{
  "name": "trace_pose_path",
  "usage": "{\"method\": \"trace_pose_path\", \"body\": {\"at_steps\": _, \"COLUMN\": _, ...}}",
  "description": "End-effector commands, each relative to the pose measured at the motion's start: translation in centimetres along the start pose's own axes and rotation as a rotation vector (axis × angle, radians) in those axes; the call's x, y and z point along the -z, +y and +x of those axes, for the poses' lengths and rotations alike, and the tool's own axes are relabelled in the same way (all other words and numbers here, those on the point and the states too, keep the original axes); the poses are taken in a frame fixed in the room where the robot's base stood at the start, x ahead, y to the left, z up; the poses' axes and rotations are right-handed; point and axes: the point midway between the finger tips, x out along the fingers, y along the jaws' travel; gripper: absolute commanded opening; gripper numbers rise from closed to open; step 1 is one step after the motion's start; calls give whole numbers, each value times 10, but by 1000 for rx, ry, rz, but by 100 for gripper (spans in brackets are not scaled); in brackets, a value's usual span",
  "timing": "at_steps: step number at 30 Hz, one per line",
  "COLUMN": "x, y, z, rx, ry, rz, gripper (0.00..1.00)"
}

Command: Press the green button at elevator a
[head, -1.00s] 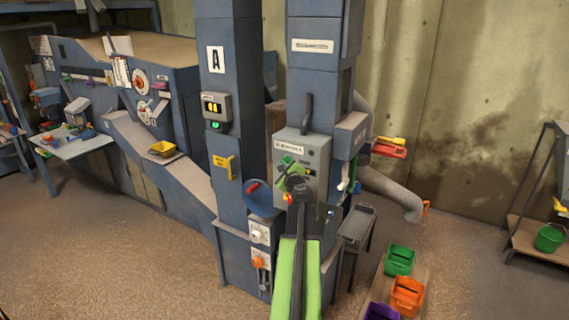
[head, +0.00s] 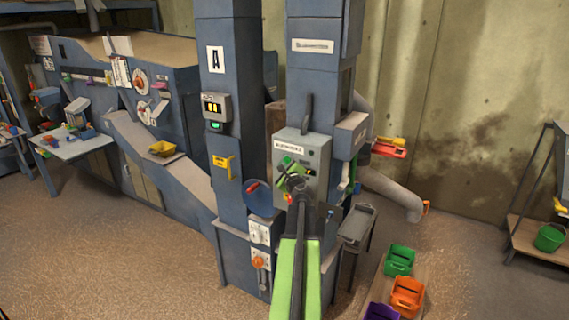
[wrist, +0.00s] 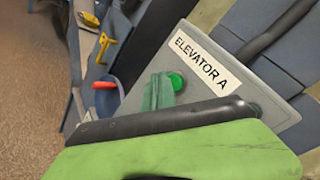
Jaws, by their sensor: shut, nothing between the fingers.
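The grey control box (head: 317,158) labelled "ELEVATOR A" is mounted on the blue elevator column. It also fills much of the wrist view (wrist: 262,118). The round green button (wrist: 176,82) sits below the label's left end and looks lit. My gripper (head: 291,181) is in front of the box in the head view. In the wrist view its green fingers (wrist: 155,93) are closed together just left of the button, overlapping its edge in the picture. I cannot tell whether they touch it. My arm hides the lower part of the box.
A display (head: 215,108) with a green light is on the left column, under an "A" sign. A yellow bracket (head: 223,163) and a blue round part with a red handle (head: 260,198) are left of the box. Green (head: 399,260) and orange (head: 407,296) buckets stand at lower right.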

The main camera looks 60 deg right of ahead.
Motion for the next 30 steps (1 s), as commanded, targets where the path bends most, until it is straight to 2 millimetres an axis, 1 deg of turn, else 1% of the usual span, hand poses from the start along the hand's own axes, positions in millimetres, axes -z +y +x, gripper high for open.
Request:
{"method": "trace_pose_path", "body": {"at_steps": 11, "x": 4, "y": -4, "z": 6, "rx": 0, "ry": 0, "rz": 0, "gripper": 0}}
{"method": "trace_pose_path", "body": {"at_steps": 30, "x": 5, "y": -6, "z": 9, "rx": 0, "ry": 0, "rz": 0, "gripper": 0}}
